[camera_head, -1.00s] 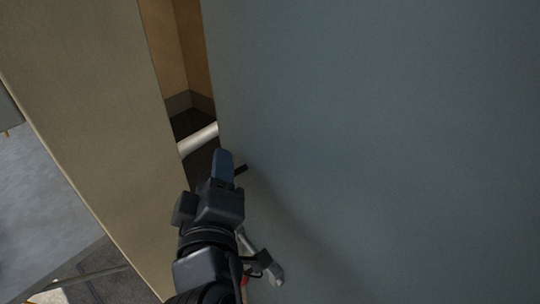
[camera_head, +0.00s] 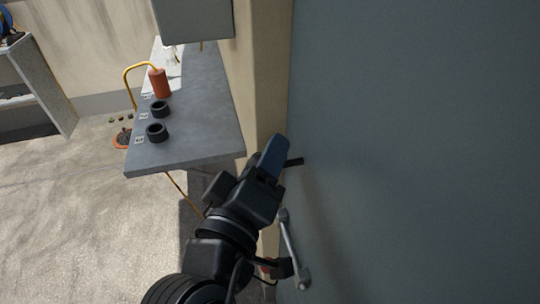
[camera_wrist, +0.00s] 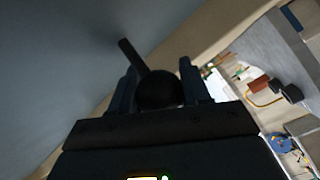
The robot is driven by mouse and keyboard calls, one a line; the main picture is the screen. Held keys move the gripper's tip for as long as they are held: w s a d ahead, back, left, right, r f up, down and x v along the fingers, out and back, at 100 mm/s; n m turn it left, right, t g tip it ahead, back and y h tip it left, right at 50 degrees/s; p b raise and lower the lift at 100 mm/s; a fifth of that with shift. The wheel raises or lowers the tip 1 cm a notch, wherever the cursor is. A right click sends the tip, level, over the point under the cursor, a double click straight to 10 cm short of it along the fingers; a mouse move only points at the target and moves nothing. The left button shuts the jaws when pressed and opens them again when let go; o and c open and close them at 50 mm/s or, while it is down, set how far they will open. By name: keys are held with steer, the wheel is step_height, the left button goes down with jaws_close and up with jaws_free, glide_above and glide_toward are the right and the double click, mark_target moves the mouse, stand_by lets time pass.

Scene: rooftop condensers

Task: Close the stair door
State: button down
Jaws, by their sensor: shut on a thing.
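The stair door (camera_head: 420,120) is a large blue-grey panel filling the right of the head view. Its left edge meets the tan frame (camera_head: 268,70), and no gap shows between them above my gripper. My gripper (camera_head: 274,158) is at this edge, shut on the black door handle (camera_head: 295,161), whose end sticks out to the right. In the wrist view the handle (camera_wrist: 131,54) runs between my two fingers (camera_wrist: 158,78), and the door (camera_wrist: 60,60) fills the upper left. Part of the door edge is hidden behind my gripper and arm.
A grey table (camera_head: 205,110) with black rings (camera_head: 157,132) and an orange canister (camera_head: 159,83) stands left of the frame. A grey shelf (camera_head: 35,75) is at the far left. The pale floor (camera_head: 80,220) at lower left is clear. A metal bar (camera_head: 291,245) is low on the door.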

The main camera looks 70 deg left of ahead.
steer(key=shift+s+a+f+g, duration=0.2)
steer(key=shift+s+f+g, duration=0.1)
steer(key=shift+s, duration=0.35)
steer(key=c, duration=0.8)
jaws_free()
steer(key=shift+s+r, duration=0.1)
steer(key=shift+w, duration=0.2)
steer(key=shift+d, duration=0.1)
steer(key=b+v, duration=0.1)
steer(key=v, duration=0.6)
steer(key=shift+s+d, duration=0.2)
steer(key=shift+d, duration=0.1)
